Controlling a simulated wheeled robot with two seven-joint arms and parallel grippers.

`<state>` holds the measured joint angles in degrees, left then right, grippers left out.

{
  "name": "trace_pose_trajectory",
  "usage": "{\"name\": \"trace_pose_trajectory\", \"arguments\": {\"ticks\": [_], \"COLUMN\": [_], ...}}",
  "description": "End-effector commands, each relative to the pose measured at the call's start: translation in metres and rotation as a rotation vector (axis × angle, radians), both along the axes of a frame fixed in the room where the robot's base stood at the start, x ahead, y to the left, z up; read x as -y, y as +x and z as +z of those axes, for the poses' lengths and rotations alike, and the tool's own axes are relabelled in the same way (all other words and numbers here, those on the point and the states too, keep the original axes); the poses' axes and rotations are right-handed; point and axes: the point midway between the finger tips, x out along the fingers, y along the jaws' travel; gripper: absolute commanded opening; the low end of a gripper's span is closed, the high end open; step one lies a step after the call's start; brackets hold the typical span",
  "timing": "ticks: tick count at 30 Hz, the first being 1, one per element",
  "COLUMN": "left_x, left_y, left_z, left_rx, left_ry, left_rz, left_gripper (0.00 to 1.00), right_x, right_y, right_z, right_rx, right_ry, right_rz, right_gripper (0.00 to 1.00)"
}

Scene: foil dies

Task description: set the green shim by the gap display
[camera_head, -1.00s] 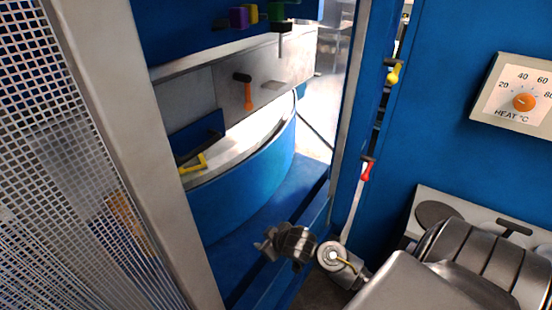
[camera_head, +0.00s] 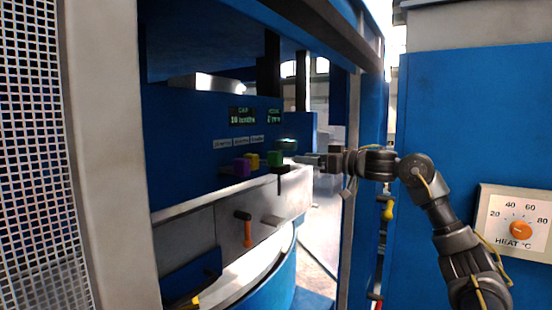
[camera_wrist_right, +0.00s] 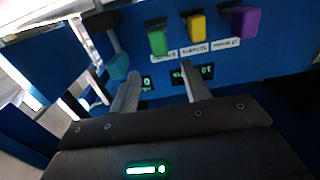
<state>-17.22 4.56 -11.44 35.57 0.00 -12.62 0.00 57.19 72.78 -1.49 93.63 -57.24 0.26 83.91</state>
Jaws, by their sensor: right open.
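The gap display (camera_head: 242,116) shows green text on the blue panel; the text is hard to read. Below it, the green shim (camera_head: 275,158) sits at the right end of a row with a yellow block (camera_head: 252,160) and a purple block (camera_head: 241,166). My right gripper (camera_head: 298,160) is just right of the green shim, pointing at the panel. In the right wrist view, its open fingers (camera_wrist_right: 159,68) have nothing between them; the green shim (camera_wrist_right: 157,38) is beyond their tips, apart from them. The display (camera_wrist_right: 192,73) is partly behind one finger. My left gripper is not in view.
A second display (camera_head: 274,116) is beside the first, with white labels (camera_head: 238,142) below. An orange handle (camera_head: 246,230) hangs on the grey front. A blue post (camera_head: 371,130) stands near my right arm. A teal knob (camera_wrist_right: 118,66) is near a finger.

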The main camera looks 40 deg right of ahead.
Motion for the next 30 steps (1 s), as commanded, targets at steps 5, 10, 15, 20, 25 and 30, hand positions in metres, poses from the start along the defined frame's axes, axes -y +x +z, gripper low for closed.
{"name": "trace_pose_trajectory", "arguments": {"ticks": [5,10,15,20,25,30], "left_x": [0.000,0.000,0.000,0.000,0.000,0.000], "left_y": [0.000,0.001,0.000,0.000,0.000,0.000], "left_z": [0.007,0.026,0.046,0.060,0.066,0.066], "left_rx": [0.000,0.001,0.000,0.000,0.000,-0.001], "left_ry": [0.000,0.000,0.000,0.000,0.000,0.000], "left_rz": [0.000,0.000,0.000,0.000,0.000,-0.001], "left_gripper": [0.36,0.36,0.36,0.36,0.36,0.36], "right_x": [-0.002,-0.010,-0.020,-0.026,-0.030,-0.031], "right_y": [0.007,0.032,0.063,0.087,0.100,0.104], "right_z": [0.003,0.006,0.006,0.004,0.002,0.000], "right_rx": [0.000,0.000,0.000,-0.001,0.001,0.001], "right_ry": [0.002,0.004,0.003,0.002,0.000,-0.001], "right_rz": [0.001,0.002,0.001,0.000,-0.001,-0.002], "right_gripper": [0.47,0.47,0.47,0.47,0.47,0.47]}}
